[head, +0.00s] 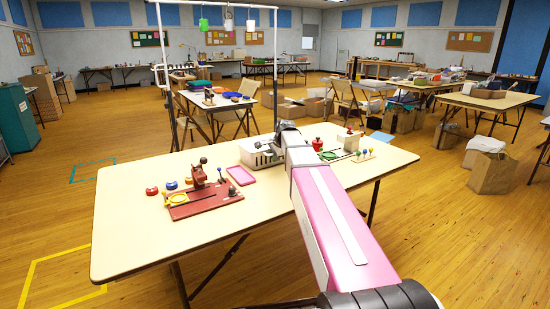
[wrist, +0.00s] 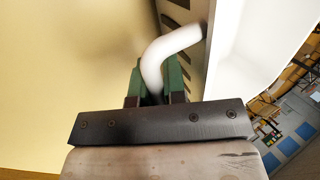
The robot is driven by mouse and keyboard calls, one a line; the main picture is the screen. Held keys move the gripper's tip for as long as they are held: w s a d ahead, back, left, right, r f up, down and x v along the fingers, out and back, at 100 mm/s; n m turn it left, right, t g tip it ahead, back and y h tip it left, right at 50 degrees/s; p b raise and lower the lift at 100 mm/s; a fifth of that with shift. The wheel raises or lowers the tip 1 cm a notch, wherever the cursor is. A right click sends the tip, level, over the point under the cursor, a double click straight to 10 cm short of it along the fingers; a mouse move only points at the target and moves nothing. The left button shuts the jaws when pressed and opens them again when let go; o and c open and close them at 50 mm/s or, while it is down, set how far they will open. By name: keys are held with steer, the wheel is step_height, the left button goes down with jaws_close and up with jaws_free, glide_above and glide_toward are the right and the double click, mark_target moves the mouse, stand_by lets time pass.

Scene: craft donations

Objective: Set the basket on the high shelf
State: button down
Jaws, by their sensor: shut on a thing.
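The white slotted basket (head: 258,153) is near the middle of the table in the head view, just left of my arm's far end. I cannot tell whether it rests on the tabletop or hangs just above it. In the wrist view its white curved handle (wrist: 178,42) passes between the green fingers of my gripper (wrist: 154,84), which is shut on it. In the head view my arm hides the gripper's fingers. I cannot make out a high shelf for certain in either view.
On the cream table (head: 140,235) are a red press on a base (head: 203,193), a pink tray (head: 241,175) and small tools right of my arm. A thin pole frame (head: 276,60) with hanging cups rises behind. The table's front left is clear.

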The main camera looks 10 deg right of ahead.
steer(key=c, duration=1.2)
jaws_free()
steer(key=shift+r, duration=0.1)
steer(key=shift+o, duration=0.4)
steer(key=v, duration=1.1)
steer(key=shift+s+d+r, duration=0.1)
steer(key=shift+r, duration=0.2)
steer(key=w+f+g, duration=0.1)
steer(key=w+a+f+g, duration=0.1)
steer(key=w+f+g+h, duration=0.1)
steer(key=w+f, duration=0.1)
steer(key=shift+a, duration=0.3)
steer(key=shift+w+f, duration=0.2)
steer(key=shift+f, duration=1.15)
steer(key=shift+w+f, duration=0.15)
steer(key=shift+f, duration=1.15)
